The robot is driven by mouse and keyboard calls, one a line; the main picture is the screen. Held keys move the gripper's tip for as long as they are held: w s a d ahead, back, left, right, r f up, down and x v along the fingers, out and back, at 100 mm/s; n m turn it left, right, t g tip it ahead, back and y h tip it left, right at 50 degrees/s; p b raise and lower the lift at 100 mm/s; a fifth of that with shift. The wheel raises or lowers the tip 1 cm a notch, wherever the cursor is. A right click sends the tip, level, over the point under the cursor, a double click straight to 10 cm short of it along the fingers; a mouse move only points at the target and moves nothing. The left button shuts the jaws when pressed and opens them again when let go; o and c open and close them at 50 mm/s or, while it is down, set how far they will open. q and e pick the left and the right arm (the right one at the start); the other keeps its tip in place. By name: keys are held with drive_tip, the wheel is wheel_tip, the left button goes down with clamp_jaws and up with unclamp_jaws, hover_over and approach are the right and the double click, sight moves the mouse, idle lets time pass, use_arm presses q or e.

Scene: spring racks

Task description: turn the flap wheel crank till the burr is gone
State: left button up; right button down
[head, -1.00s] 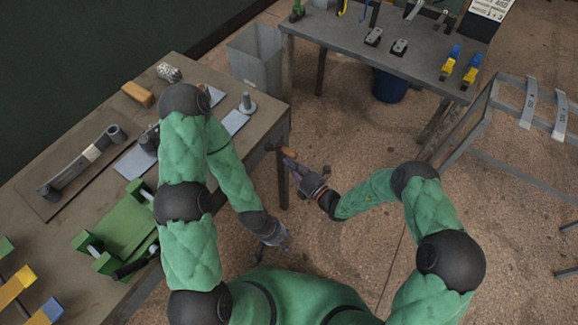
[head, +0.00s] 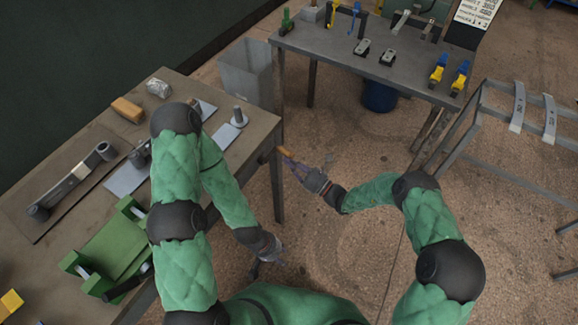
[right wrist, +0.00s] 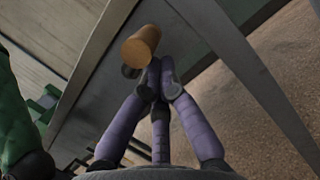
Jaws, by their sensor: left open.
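The crank's wooden handle (head: 286,152) sticks out past the right edge of the left workbench, on a dark crank at the bench edge. In the right wrist view the handle (right wrist: 141,46) lies just beyond my fingertips. My right gripper (head: 297,168) is beside the handle; its purple fingers (right wrist: 161,78) meet at their tips with nothing seen between them. Whether they touch the handle, I cannot tell. My left gripper (head: 276,254) hangs open and empty, low beside the bench. I cannot make out the flap wheel clearly or see the burr; my left arm covers part of the bench.
The left workbench (head: 255,129) carries a green fixture (head: 110,250), a grey bar with end eyes (head: 75,183) and a wooden block (head: 127,109). A grey bin (head: 245,72) stands behind it. A tool table (head: 330,45) and metal rack (head: 470,120) stand beyond open floor.

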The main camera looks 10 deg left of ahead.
drive_tip(key=n, duration=0.1)
drive_tip(key=r+n, duration=0.1)
drive_tip(key=n+g, duration=0.1)
drive_tip(key=shift+w+d+r+n+y, duration=0.1)
drive_tip(key=shift+w+r+n+y, duration=0.2)
drive_tip(key=shift+r+n, duration=0.1)
use_arm(q)
drive_tip(key=shift+r+p, duration=0.3)
use_arm(e)
drive_tip(key=shift+s+r, duration=0.1)
drive_tip(key=shift+r, duration=0.3)
